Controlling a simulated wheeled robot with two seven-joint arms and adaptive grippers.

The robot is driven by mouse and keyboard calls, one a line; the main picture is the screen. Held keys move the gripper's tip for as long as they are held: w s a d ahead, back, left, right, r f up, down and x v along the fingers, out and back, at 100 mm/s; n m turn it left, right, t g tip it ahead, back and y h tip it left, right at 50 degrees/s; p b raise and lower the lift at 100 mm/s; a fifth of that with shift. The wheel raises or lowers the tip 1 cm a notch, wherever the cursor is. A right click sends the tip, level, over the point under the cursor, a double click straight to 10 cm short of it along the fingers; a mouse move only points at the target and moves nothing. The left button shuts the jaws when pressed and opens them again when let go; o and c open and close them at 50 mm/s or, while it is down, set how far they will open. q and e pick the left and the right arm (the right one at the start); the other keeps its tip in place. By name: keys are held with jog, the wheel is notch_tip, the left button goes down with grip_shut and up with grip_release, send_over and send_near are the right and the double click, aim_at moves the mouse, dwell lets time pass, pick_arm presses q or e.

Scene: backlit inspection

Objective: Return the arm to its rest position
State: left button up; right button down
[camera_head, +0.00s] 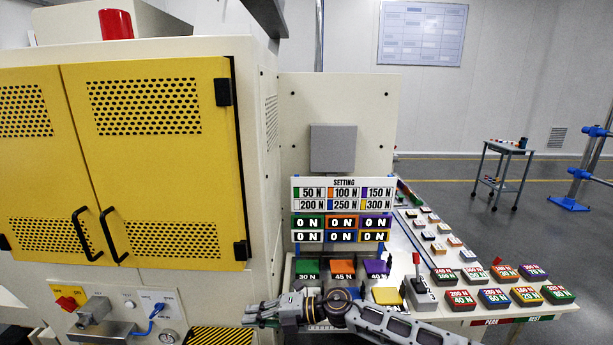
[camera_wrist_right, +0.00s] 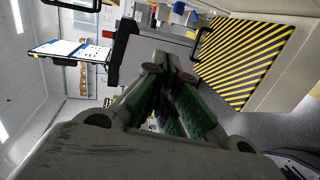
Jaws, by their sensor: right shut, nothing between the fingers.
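My right arm (camera_head: 400,325) reaches in from the lower right in the head view. Its gripper (camera_head: 254,316) points left, in front of the bench's front edge and beside the yellow-and-black striped panel. In the right wrist view the gripper's fingers (camera_wrist_right: 163,62) come together, shut, with nothing held between them. The striped panel (camera_wrist_right: 245,70) also shows there, to the right of the fingers and apart from them. My left gripper is not in view.
A machine with yellow doors (camera_head: 160,150) fills the left. The bench holds coloured load blocks (camera_head: 461,298), a lever (camera_head: 417,275) and a SETTING display (camera_head: 343,209). A small control panel with a red knob (camera_head: 66,303) is at lower left. A cart (camera_head: 502,170) stands at the back right.

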notch_tip(320, 180, up, 8)
jog(key=w+m+t+y, duration=0.1)
jog(key=m+t, duration=0.9)
jog(key=w+d+f+m+t+h, duration=0.25)
jog(key=d+m+t+h, duration=0.25)
jog(key=d+m+h, duration=0.7)
jog(key=s+d+f+m+g+h, duration=0.2)
jog(key=s+d+f+m+g, duration=0.15)
jog(key=d+f, duration=0.3)
jog(key=s+d+f+m+g+h, duration=0.1)
jog(key=s+d+f+m+g, duration=0.1)
jog(key=s+d+f+m, duration=0.45)
jog(key=s+d+f+g+h, duration=0.1)
jog(key=s+d+f+g, duration=0.2)
jog(key=s+d, duration=0.35)
jog(key=s+d+f+g, duration=0.2)
jog(key=s+d+g, duration=0.2)
jog(key=s, duration=0.6)
notch_tip(320, 180, down, 32)
jog(key=s+g, duration=0.1)
jog(key=s, duration=0.2)
jog(key=s+d+f, duration=0.2)
jog(key=s+f, duration=0.8)
jog(key=s, duration=0.1)
jog(key=s+d+f+g, duration=0.1)
jog(key=s+d+f, duration=0.1)
jog(key=s+f, duration=0.9)
jog(key=shift+d, duration=0.3)
